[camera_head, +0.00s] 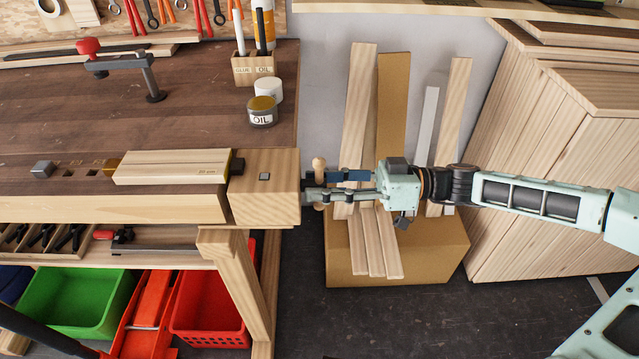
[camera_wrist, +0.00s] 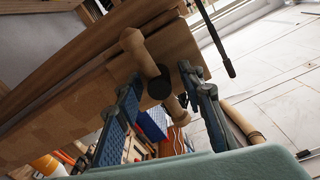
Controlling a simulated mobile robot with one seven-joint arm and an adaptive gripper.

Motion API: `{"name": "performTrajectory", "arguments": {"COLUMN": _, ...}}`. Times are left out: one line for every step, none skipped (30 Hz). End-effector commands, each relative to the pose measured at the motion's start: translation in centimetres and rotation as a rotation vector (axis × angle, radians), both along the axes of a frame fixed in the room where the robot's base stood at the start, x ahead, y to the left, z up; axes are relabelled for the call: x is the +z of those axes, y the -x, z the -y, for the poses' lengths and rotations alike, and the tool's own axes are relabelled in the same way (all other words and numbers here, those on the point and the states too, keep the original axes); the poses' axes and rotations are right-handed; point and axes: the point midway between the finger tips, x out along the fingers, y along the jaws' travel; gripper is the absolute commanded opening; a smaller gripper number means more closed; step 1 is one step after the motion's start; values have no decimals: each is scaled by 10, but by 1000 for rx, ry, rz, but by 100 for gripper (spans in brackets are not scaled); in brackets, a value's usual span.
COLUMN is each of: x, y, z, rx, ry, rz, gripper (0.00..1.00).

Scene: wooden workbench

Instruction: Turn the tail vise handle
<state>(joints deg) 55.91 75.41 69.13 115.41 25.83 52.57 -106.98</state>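The tail vise block (camera_head: 265,185) is the light wooden block at the right end of the workbench. Its wooden handle (camera_head: 319,164) shows as a rounded knob above my gripper; the fingers hide its middle. In the wrist view the handle (camera_wrist: 133,42) is a bar with rounded ends, slanting through a dark hub (camera_wrist: 159,88). My gripper (camera_head: 313,184) points left at the vise, its fingers spread above and below the handle's middle. In the wrist view my gripper (camera_wrist: 162,76) is open, one finger each side of the hub. I cannot tell whether either finger touches the handle.
A wooden board (camera_head: 170,167) lies against the vise on the bench. An oil tin (camera_head: 262,112) and a red-handled clamp (camera_head: 120,68) stand farther back. Upright planks in a cardboard box (camera_head: 440,250) stand close behind my gripper. A wooden cabinet (camera_head: 555,140) is at right.

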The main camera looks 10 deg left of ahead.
Motion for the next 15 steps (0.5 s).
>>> {"name": "performTrajectory", "arguments": {"x": 0, "y": -2, "z": 4, "rx": -3, "ry": 1, "rz": 0, "gripper": 36}}
{"name": "performTrajectory", "arguments": {"x": 0, "y": -3, "z": 7, "rx": -4, "ry": 1, "rz": 1, "gripper": 36}}
{"name": "performTrajectory", "arguments": {"x": -1, "y": -4, "z": 12, "rx": -5, "ry": 2, "rz": 1, "gripper": 36}}
{"name": "performTrajectory", "arguments": {"x": 0, "y": -5, "z": 16, "rx": -4, "ry": 2, "rz": 1, "gripper": 36}}
{"name": "performTrajectory", "arguments": {"x": 0, "y": -7, "z": 22, "rx": -6, "ry": 2, "rz": 0, "gripper": 36}}
{"name": "performTrajectory", "arguments": {"x": 0, "y": -9, "z": 30, "rx": -7, "ry": 2, "rz": 0, "gripper": 36}}
{"name": "performTrajectory", "arguments": {"x": 0, "y": -11, "z": 36, "rx": -7, "ry": 2, "rz": 0, "gripper": 36}}
{"name": "performTrajectory", "arguments": {"x": 0, "y": -12, "z": 42, "rx": -6, "ry": 1, "rz": 1, "gripper": 36}}
{"name": "performTrajectory", "arguments": {"x": 0, "y": -14, "z": 51, "rx": -7, "ry": 2, "rz": 3, "gripper": 36}}
{"name": "performTrajectory", "arguments": {"x": 0, "y": -16, "z": 58, "rx": -6, "ry": 2, "rz": 2, "gripper": 36}}
{"name": "performTrajectory", "arguments": {"x": 0, "y": -17, "z": 64, "rx": -5, "ry": 1, "rz": 1, "gripper": 36}}
{"name": "performTrajectory", "arguments": {"x": 0, "y": -19, "z": 72, "rx": -6, "ry": 1, "rz": 1, "gripper": 36}}
{"name": "performTrajectory", "arguments": {"x": 0, "y": -20, "z": 78, "rx": -5, "ry": 2, "rz": 1, "gripper": 36}}
{"name": "performTrajectory", "arguments": {"x": 0, "y": -21, "z": 83, "rx": -4, "ry": 2, "rz": 0, "gripper": 36}}
{"name": "performTrajectory", "arguments": {"x": 0, "y": -23, "z": 90, "rx": -4, "ry": 2, "rz": 0, "gripper": 36}}
